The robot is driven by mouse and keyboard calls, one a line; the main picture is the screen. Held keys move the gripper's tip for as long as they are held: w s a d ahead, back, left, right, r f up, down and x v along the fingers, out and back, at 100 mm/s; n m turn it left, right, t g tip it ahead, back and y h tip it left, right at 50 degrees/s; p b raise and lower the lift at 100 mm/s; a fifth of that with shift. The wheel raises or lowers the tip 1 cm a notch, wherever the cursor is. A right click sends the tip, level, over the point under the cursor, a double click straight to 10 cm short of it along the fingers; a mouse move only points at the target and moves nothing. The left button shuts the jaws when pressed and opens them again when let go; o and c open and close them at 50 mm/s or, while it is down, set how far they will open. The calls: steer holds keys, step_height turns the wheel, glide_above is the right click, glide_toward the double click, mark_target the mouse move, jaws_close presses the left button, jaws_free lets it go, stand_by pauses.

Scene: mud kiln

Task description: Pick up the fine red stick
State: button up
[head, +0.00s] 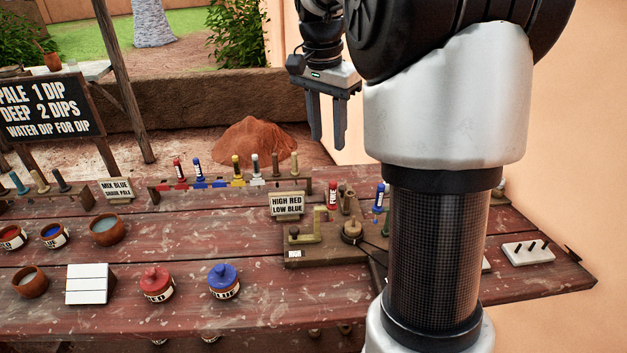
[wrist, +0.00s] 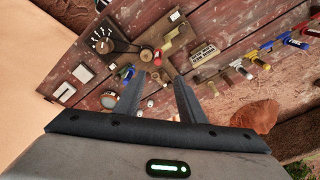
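A stick with a red label (head: 178,170) stands upright in the long rack behind the table's middle, at the rack's red section. Another red-labelled piece (head: 332,195) stands near the wooden fixture at the right. I cannot read which is marked fine. My gripper (head: 328,138) is open and empty, pointing down, in the air above and behind the table, right of the rack. In the wrist view my gripper (wrist: 160,84) has nothing between its spread fingers, with the table far below.
The rack also holds a blue stick (head: 197,172), a yellow stick (head: 236,167) and pale sticks. Two lidded jars, red (head: 156,283) and blue (head: 224,280), stand in front. A sign (head: 287,204) stands before the rack. A dirt mound (head: 252,143) lies behind. Open table lies between.

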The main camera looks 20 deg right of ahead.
mark_target(331, 182)
steer(key=f, duration=0.4)
steer(key=d+f+b, duration=0.1)
steer(key=f, duration=0.3)
steer(key=f+b, duration=0.1)
steer(key=f, duration=0.3)
steer(key=shift+w+d, duration=0.15)
steer(key=shift+w, duration=0.1)
steer(key=f, duration=0.5)
steer(key=shift+d+f+b, duration=0.1)
steer(key=shift+d+b, duration=0.3)
jaws_close()
